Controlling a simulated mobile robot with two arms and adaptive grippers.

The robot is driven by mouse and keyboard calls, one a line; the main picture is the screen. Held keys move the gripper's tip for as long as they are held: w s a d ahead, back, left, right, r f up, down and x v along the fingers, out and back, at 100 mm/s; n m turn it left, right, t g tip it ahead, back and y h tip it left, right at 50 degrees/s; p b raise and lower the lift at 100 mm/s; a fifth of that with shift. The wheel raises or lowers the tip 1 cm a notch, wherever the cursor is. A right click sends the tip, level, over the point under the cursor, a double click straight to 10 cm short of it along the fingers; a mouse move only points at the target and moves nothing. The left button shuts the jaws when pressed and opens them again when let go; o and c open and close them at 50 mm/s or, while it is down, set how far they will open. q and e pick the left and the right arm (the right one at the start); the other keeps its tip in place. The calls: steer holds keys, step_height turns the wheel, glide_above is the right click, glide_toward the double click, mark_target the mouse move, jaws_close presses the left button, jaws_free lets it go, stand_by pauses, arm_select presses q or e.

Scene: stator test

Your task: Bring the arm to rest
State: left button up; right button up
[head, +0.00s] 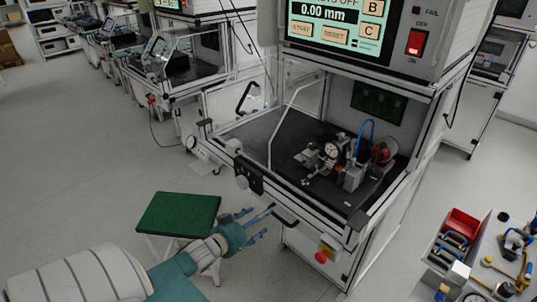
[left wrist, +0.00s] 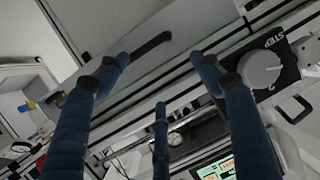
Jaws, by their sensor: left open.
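My left arm reaches in from the bottom left of the head view. My left gripper (head: 258,222) is open and empty, with its blue fingers spread in front of the test station's lower front. In the left wrist view the three fingers of the gripper (left wrist: 158,80) stand apart with nothing held. A black curved handle (head: 286,217) on the station front is close to the fingertips. The handle also shows between the fingers in the left wrist view (left wrist: 150,46); I cannot tell whether a finger touches it. My right gripper is not in view.
The test station (head: 345,205) holds a dial gauge (head: 332,149) and fixture inside. A grey knob (left wrist: 261,68) sits on its front panel. A red button (head: 321,257) is lower right. A green-topped stool (head: 178,214) stands beside my arm. A parts table (head: 480,270) is right. Floor at left is clear.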

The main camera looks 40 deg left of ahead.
arm_select(q)
steer(key=s+d+f+g, duration=0.4)
steer(key=s+f, duration=0.6)
steer(key=f, duration=0.4)
steer(key=s+d+f+g, duration=0.35)
steer(key=s+f, duration=0.55)
steer(key=f, duration=0.5)
steer(key=s+d+f+m+g, duration=0.1)
steer(key=s+d+f, duration=0.3)
steer(key=s, duration=0.4)
steer(key=s+d+f+m+g, duration=0.1)
steer(key=s+d+f+g, duration=0.2)
steer(key=s+d, duration=0.3)
steer(key=s+d+f+m+g+h, duration=0.1)
steer(key=s+d+f, duration=0.4)
steer(key=s, duration=0.5)
steer(key=shift+s+d+g, duration=0.35)
steer(key=shift+d+g, duration=0.1)
steer(key=shift+a, duration=0.1)
